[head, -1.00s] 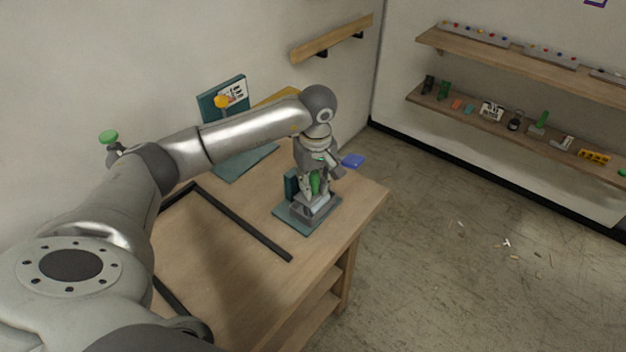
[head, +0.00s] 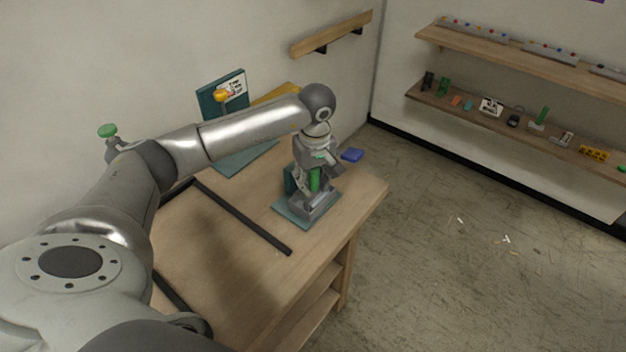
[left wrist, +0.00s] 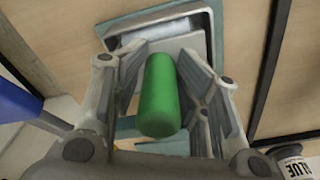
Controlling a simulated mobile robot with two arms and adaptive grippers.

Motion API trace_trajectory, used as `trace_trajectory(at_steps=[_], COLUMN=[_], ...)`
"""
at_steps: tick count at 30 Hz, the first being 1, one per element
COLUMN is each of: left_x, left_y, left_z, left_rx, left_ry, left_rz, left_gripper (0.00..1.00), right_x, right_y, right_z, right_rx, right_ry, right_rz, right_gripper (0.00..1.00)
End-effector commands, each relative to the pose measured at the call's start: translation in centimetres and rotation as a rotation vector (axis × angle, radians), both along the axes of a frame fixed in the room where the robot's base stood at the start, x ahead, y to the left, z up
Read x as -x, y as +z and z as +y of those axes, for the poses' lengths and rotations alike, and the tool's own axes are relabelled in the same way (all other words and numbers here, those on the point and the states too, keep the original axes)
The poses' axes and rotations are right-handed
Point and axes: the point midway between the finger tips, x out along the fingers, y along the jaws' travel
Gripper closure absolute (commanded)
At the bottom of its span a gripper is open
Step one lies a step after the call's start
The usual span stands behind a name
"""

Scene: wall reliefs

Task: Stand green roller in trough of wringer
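The green roller (head: 315,180) is upright or nearly so between the fingers of my left gripper (head: 315,192). In the left wrist view the green roller (left wrist: 160,98) lies along the fingers, and the tips of my left gripper (left wrist: 161,58) close against its far end. The wringer (head: 318,209) has a grey trough (left wrist: 192,42) on a teal base plate, near the table's right end. A pale roller (left wrist: 145,32) shows inside it. The roller's lower end is at the trough; whether it rests on the trough floor is hidden. My right gripper is out of view.
A teal board with a printed card (head: 230,92) stands at the back of the table (head: 215,265). A blue piece (head: 352,155) lies at the right back. Dark strips (head: 243,218) frame the table's left part. Wall shelves (head: 510,120) hold small items.

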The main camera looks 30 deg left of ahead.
Motion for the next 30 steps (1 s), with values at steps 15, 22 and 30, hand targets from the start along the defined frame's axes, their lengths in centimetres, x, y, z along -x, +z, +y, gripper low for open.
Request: trace_trajectory(at_steps=[15,22,30], left_x=[0.6,0.4,0.4], left_y=[-0.7,1.3,7.9], left_z=[-0.1,-0.2,-0.5], left_rx=[-0.002,-0.001,-0.002], left_ry=[-0.004,-0.005,-0.003], left_rz=[0.024,0.015,0.006], left_gripper=[0.55,0.55,0.55], right_x=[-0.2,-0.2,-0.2], right_y=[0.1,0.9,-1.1], right_z=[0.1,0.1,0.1], right_rx=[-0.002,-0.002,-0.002], right_ry=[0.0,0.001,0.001], right_rz=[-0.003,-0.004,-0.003], right_gripper=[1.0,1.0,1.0])
